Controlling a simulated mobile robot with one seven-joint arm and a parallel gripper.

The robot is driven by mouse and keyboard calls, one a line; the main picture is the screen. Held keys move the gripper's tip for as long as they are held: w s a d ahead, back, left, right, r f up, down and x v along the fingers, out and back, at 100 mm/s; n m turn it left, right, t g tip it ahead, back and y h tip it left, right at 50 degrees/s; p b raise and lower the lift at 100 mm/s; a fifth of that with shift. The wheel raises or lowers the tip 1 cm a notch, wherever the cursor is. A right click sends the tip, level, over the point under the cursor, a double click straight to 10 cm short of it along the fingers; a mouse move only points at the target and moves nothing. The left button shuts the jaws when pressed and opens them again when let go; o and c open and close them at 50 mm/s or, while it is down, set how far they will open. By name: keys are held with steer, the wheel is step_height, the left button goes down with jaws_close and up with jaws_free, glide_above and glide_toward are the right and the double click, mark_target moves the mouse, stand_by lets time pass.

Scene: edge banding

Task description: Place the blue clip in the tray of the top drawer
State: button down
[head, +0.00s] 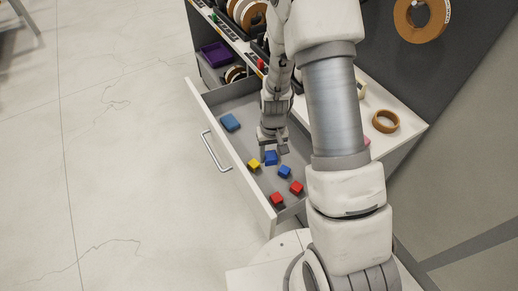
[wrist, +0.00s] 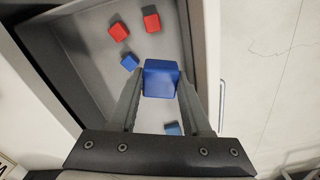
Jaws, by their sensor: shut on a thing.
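The open top drawer (head: 240,140) has a grey inside and a white front with a bar handle. My gripper (head: 270,152) reaches down over the drawer's inside. It is shut on the blue clip (wrist: 160,80), a block-like blue piece between the fingertips, which also shows in the head view (head: 270,158). In the wrist view the drawer (wrist: 90,35) lies under the clip. I cannot tell whether the clip touches the drawer floor.
The drawer also holds a yellow block (head: 254,164), a small blue block (head: 284,171), two red blocks (head: 296,187) (head: 277,198) and a lighter blue block (head: 230,122). A purple bin (head: 216,54) stands on a shelf behind. A tan tape roll (head: 385,121) lies on the worktop.

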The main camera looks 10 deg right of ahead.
step_height(320, 180, down, 10)
steer(key=d+m+b, duration=0.2)
steer(key=m+b, duration=0.2)
steer(key=b, duration=0.3)
steer(key=d+f+m+b, duration=0.2)
steer(key=d+m+b, duration=0.45)
steer(key=m, duration=0.65)
steer(key=m+b, duration=1.3)
steer(key=m, duration=0.2)
glide_above(265, 184)
step_height(265, 184, down, 6)
steer(key=shift+r, duration=0.2)
steer(key=shift+a+f+b, duration=0.1)
steer(key=shift+f+b, duration=1.15)
steer(key=shift+f, duration=0.7)
